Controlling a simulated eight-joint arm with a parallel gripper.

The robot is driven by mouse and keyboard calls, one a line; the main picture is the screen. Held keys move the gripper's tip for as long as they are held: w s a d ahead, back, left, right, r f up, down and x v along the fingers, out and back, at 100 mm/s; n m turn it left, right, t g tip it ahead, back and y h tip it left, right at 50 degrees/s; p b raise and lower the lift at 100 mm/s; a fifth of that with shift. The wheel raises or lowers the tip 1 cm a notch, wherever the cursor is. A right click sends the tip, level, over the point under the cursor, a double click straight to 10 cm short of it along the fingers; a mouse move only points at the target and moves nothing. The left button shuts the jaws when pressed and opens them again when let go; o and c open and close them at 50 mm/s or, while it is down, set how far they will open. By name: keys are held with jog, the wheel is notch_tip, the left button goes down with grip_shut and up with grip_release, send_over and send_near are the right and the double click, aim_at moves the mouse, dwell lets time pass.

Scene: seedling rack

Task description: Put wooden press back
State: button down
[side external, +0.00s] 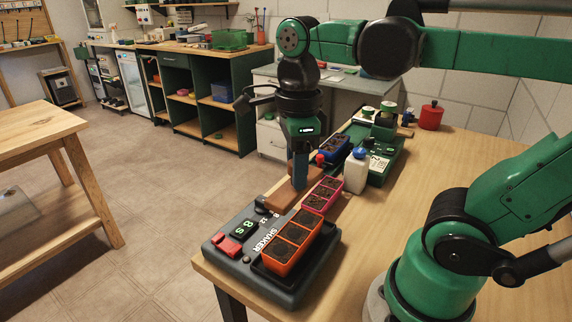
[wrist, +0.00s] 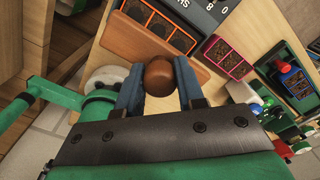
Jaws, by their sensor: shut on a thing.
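My gripper (side external: 299,184) points down near the table's left edge, and its blue fingers are shut on the round brown knob of the wooden press (wrist: 158,78). In the wrist view the board lies behind the knob, partly hidden by the fingers of my gripper (wrist: 159,88). I cannot tell whether the board touches the table or hangs just above it.
The grey shaker (side external: 222,252) holds an orange soil tray (side external: 291,240). A pink soil tray (side external: 322,194) sits close to the press. Behind are a white bottle (side external: 355,175), a blue soil tray (side external: 335,150) and a red canister (side external: 431,116). The table's right part is largely clear.

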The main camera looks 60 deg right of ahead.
jog(key=s+d+f, duration=0.2)
jog(key=s+d, duration=0.1)
jog(key=d, duration=0.5)
jog(key=s+d+f, duration=0.1)
jog(key=s+d, duration=0.1)
jog(key=d, duration=0.7)
jog(key=shift+a+f, duration=0.15)
jog(key=shift+f, duration=5.6)
jog(key=shift+f, duration=0.5)
jog(key=shift+c, duration=2.3)
grip_release()
